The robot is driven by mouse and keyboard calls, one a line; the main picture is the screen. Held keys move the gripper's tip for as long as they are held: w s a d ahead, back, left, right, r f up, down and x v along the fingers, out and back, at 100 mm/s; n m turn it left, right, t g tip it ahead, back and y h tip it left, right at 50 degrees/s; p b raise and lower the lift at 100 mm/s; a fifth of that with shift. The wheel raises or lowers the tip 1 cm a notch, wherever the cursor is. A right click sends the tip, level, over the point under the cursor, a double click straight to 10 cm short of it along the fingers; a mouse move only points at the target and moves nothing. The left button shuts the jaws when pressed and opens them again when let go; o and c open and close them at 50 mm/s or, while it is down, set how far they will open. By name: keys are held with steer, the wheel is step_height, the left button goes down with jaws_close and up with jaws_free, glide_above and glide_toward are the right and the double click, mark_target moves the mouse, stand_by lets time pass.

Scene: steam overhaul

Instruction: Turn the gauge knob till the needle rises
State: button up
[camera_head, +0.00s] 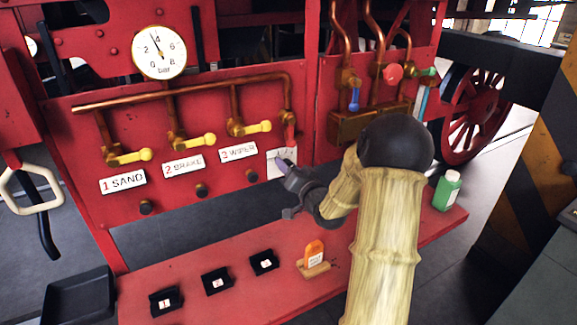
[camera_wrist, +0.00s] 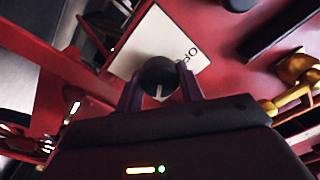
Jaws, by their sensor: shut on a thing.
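The round white gauge (camera_head: 159,52) sits at the upper left of the red panel and is marked in bar. Its needle points up and slightly left, close to the 4. My gripper (camera_head: 284,166) reaches the white plate (camera_head: 275,161) right of the "3 WIPER" label. In the wrist view my gripper (camera_wrist: 161,88) has its two purple fingers on either side of a dark round knob (camera_wrist: 158,74) with a pale mark, and is shut on it. The knob stands in front of the white plate (camera_wrist: 192,52), whose lettering is partly hidden. In the head view my gripper hides the knob.
Yellow-handled valves (camera_head: 195,140) and copper pipes run above the labels. A blue lever (camera_head: 354,98) and a red knob (camera_head: 393,72) are at the upper right. The red shelf (camera_head: 190,262) below holds numbered black holders, an orange tag (camera_head: 314,254) and a green bottle (camera_head: 447,190).

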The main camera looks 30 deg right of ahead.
steer(key=shift+f+m, duration=0.1)
steer(key=shift+m, duration=0.5)
steer(key=o, duration=1)
steer(key=shift+s, duration=0.1)
steer(key=s+b, duration=0.3)
steer(key=s, duration=0.2)
steer(key=s+b, duration=0.3)
steer(key=s, duration=0.3)
steer(key=s+b, duration=0.3)
steer(key=s, duration=0.3)
steer(key=shift+s+d+f, duration=0.1)
steer(key=shift+d+f, duration=0.25)
steer(key=shift+f, duration=0.05)
